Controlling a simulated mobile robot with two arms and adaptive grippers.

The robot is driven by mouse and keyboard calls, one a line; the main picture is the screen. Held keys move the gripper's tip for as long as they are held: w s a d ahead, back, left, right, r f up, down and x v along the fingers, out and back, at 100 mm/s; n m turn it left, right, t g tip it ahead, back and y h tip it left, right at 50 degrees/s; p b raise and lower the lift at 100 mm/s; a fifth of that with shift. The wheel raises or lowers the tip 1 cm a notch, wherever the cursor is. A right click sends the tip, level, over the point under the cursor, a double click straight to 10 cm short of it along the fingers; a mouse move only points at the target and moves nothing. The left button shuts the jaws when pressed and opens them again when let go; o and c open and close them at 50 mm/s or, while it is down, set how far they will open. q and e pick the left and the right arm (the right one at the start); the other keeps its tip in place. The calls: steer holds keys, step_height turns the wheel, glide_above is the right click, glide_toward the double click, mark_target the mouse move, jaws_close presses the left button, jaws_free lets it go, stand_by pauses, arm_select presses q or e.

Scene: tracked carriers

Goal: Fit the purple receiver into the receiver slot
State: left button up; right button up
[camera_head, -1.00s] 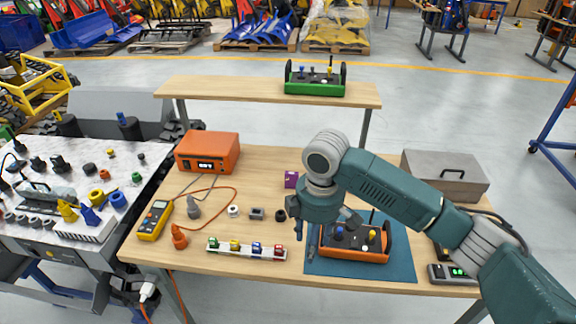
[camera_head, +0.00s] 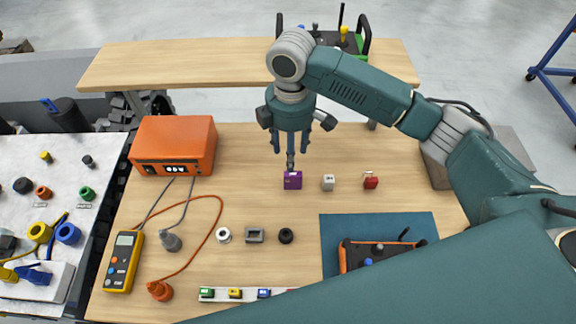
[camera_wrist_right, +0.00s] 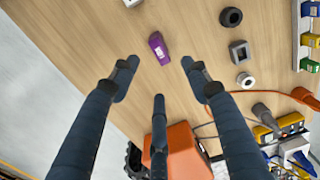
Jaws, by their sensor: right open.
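The purple receiver (camera_head: 292,180) is a small block lying on the wooden table, behind the row of small round parts. It also shows in the right wrist view (camera_wrist_right: 158,48), with a pale label on top. My right gripper (camera_head: 290,156) points down just above and behind it. Its fingers (camera_wrist_right: 158,72) are spread open and empty, and the receiver lies beyond the fingertips in that view. The orange-framed controller (camera_head: 375,255) sits on a blue mat (camera_head: 340,229), partly hidden by my arm. I cannot make out the receiver slot. My left gripper is not in view.
A white block (camera_head: 328,182) and a red block (camera_head: 371,180) lie right of the receiver. An orange power unit (camera_head: 174,147) stands left, with cables and a yellow multimeter (camera_head: 122,262). A raised shelf (camera_head: 190,62) spans the back. A grey box (camera_head: 438,165) stands right.

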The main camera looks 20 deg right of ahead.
mark_target(292, 175)
steer(key=f, duration=0.1)
steer(key=s+f, duration=0.1)
steer(key=f, duration=0.1)
steer(key=shift+d+f+p, duration=0.1)
steer(key=shift+f+p, duration=0.15)
steer(key=shift+p, duration=0.05)
steer(key=shift+f, duration=0.35)
steer(key=f, duration=0.1)
steer(key=f+p, duration=0.1)
steer(key=f, duration=0.1)
steer(key=w+f, duration=0.1)
steer(key=f, duration=0.1)
steer(key=shift+d+p, duration=0.35)
steer(key=shift+p, duration=0.05)
steer(key=shift+f, duration=0.3)
steer(key=c, duration=1.1)
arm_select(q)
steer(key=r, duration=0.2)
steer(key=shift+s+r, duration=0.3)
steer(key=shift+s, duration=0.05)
arm_select(e)
jaws_close()
steer(key=shift+r, duration=0.1)
